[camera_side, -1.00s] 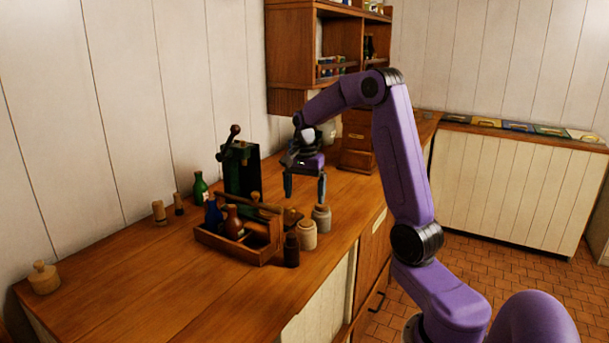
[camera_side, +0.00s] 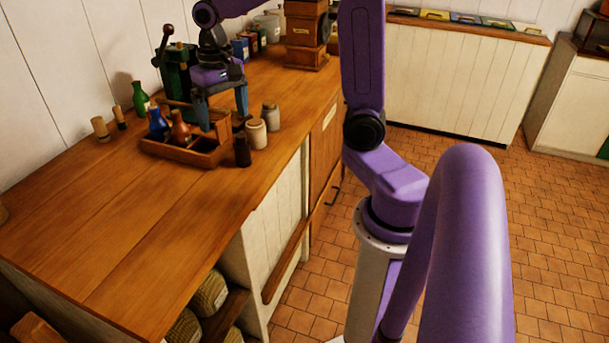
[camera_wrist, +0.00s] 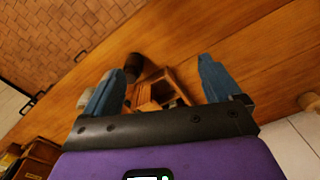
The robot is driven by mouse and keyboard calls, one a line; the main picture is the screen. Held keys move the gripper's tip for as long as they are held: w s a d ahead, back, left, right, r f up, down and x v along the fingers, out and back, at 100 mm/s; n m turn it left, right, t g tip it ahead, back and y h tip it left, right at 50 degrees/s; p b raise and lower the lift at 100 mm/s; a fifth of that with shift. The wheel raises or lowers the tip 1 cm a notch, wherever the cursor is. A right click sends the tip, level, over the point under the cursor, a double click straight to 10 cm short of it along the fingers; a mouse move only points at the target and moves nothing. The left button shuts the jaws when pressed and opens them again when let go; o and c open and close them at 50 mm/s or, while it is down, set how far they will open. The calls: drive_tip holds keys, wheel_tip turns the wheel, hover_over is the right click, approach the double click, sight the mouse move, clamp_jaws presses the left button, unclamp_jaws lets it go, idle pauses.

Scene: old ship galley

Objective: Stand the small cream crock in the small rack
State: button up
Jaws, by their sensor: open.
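The small cream crock (camera_side: 256,133) stands upright on the wooden counter, just right of the rack, with a pale lid or top. I take the low wooden caddy (camera_side: 181,154) as the small rack. It has compartments and holds a blue bottle (camera_side: 158,122) and a brown bottle (camera_side: 180,128). My gripper (camera_side: 223,120) is open and empty, pointing down over the rack's right end, left of the crock. In the wrist view, the rack (camera_wrist: 183,86) shows between my blue fingers (camera_wrist: 160,88). The cream crock is not clear there, perhaps behind the left finger.
A grey crock (camera_side: 270,116) stands behind the cream one, and a dark bottle (camera_side: 242,150) in front. A green bottle (camera_side: 140,97), wooden pieces (camera_side: 100,129) and a green grinder (camera_side: 178,75) stand behind the rack. The counter's front left is clear.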

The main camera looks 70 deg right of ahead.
drive_tip(key=s+a+f+n, duration=0.1)
drive_tip(key=s+a+n, duration=0.7)
drive_tip(key=s, duration=0.2)
drive_tip(key=shift+f, duration=0.4)
drive_tip(key=shift+o, duration=0.3)
drive_tip(key=s+a+f+n, duration=0.1)
drive_tip(key=s+f+n, duration=0.2)
drive_tip(key=s+n, duration=0.6)
drive_tip(key=s, duration=0.3)
drive_tip(key=shift+s+a, duration=0.2)
drive_tip(key=shift+a, duration=0.1)
drive_tip(key=shift+r, duration=0.1)
